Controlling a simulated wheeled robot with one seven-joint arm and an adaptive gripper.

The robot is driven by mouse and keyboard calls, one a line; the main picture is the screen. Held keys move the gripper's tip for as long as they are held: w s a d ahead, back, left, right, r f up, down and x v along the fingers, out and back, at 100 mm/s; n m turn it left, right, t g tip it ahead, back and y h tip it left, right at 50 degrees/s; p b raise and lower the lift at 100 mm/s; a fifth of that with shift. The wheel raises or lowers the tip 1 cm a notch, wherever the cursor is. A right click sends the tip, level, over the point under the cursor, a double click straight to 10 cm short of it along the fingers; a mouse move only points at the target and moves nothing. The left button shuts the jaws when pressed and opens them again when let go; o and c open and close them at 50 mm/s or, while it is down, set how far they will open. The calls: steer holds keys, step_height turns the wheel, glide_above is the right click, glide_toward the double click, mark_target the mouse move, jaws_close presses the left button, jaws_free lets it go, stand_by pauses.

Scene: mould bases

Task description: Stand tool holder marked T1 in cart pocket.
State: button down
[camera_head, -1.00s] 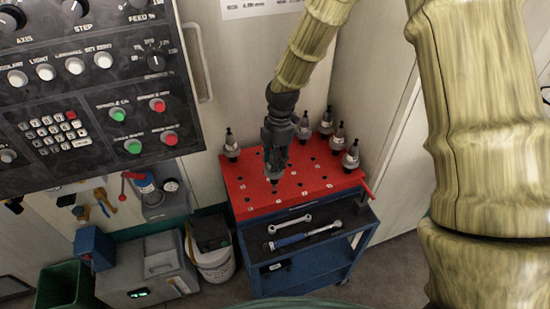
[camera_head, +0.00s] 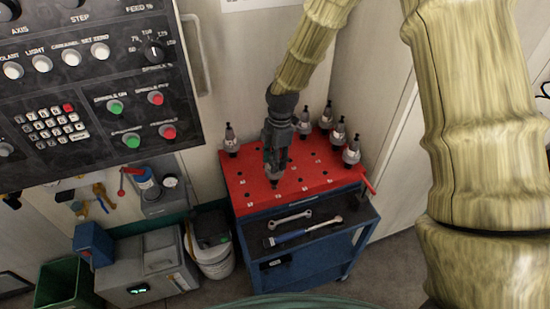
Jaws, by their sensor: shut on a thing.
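My gripper (camera_head: 275,164) points down over the middle-left of the cart's red top (camera_head: 241,188), which has rows of dark round pockets with small white labels. It is shut on a tool holder (camera_head: 274,183), of which only a small grey and dark part shows at the fingertips. The gripper hides the rest of it, and its T1 mark cannot be read. The holder's lower end is at or just above the red top. I cannot tell whether it is inside a pocket.
Several other tool holders stand upright on the red top: one at the back left (camera_head: 231,141), others at the back and right (camera_head: 352,150). The cart's lower shelf holds a wrench (camera_head: 290,217) and a ratchet (camera_head: 302,233). A control panel (camera_head: 90,80) fills the upper left.

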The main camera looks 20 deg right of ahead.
steer(key=shift+f, duration=0.15)
stand_by(0.3)
steer(key=shift+f+b, duration=0.55)
steer(key=shift+f, duration=1.05)
steer(key=c, duration=0.9)
jaws_free()
steer(key=shift+f, duration=0.1)
steer(key=r, duration=0.4)
steer(key=d+r, duration=0.1)
steer(key=r, duration=0.7)
steer(key=shift+w+d, duration=0.2)
steer(key=shift+w, duration=0.15)
